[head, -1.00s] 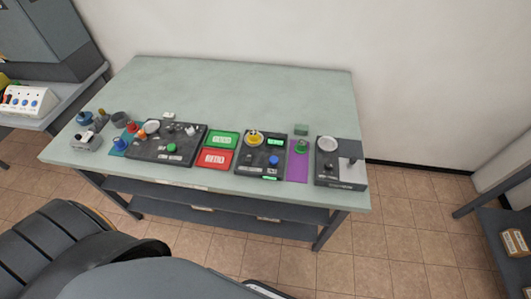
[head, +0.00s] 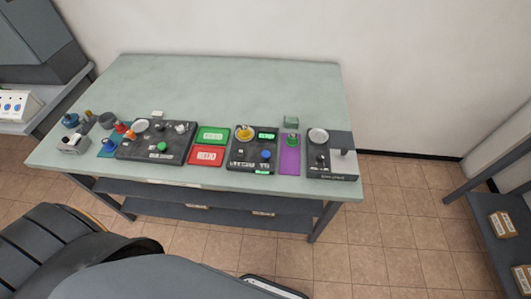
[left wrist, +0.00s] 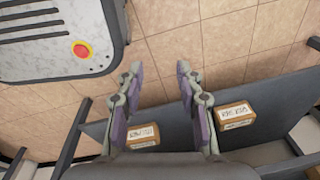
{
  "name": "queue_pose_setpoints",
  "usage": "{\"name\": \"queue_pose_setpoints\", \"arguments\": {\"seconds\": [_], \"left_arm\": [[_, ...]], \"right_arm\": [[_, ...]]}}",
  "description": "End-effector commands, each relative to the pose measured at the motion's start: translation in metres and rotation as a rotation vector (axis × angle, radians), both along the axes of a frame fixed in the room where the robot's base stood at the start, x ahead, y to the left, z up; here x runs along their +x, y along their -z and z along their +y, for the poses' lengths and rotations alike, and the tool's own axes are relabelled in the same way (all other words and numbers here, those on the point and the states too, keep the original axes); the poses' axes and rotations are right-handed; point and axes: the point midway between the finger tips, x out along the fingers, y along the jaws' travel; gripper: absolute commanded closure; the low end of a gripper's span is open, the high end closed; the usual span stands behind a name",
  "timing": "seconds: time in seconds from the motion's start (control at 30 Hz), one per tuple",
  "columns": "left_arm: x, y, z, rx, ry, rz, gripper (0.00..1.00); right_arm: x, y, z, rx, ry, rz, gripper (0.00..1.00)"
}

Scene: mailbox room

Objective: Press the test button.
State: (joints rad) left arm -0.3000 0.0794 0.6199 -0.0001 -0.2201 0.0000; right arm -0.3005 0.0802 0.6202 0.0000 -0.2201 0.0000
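A pale green table (head: 230,85) carries several control panels along its front edge. The left dark panel (head: 130,151) has a green button (head: 162,147). The middle dark panel (head: 238,163) has a yellow round part (head: 244,133), a blue button (head: 266,154) and green lit displays. The right panel (head: 330,172) has a pale disc (head: 318,135) and a dark knob. The labels are too small to read, so I cannot tell which button is the test button. My left gripper (left wrist: 159,68) is open and empty, away from the panels. My right gripper is not in view.
A green tray (head: 212,135) and a red tray (head: 206,155) lie between two panels. Small parts stand at the table's left end. Shelves with boxes (head: 502,225) are at right. The table's rear half is clear. The left wrist view shows boxes (left wrist: 235,115) on a shelf.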

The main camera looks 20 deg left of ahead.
Motion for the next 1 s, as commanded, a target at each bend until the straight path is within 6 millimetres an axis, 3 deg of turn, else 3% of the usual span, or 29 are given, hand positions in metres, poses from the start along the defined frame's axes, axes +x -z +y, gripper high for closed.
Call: {"name": "queue_pose_setpoints", "arguments": {"seconds": [0.03, 0.23, 1.0], "left_arm": [[-0.0001, 0.0, 0.0, 0.0, 0.0, 0.0, 0.75], [-0.0002, 0.0, 0.0001, 0.0, 0.0, 0.0, 1.0], [-0.0001, 0.0, 0.0003, 0.0, 0.0, 0.0, 1.0]], "right_arm": [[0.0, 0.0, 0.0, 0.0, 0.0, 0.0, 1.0], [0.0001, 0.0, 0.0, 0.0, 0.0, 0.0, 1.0], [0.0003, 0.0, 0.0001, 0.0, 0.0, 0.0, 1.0]]}}
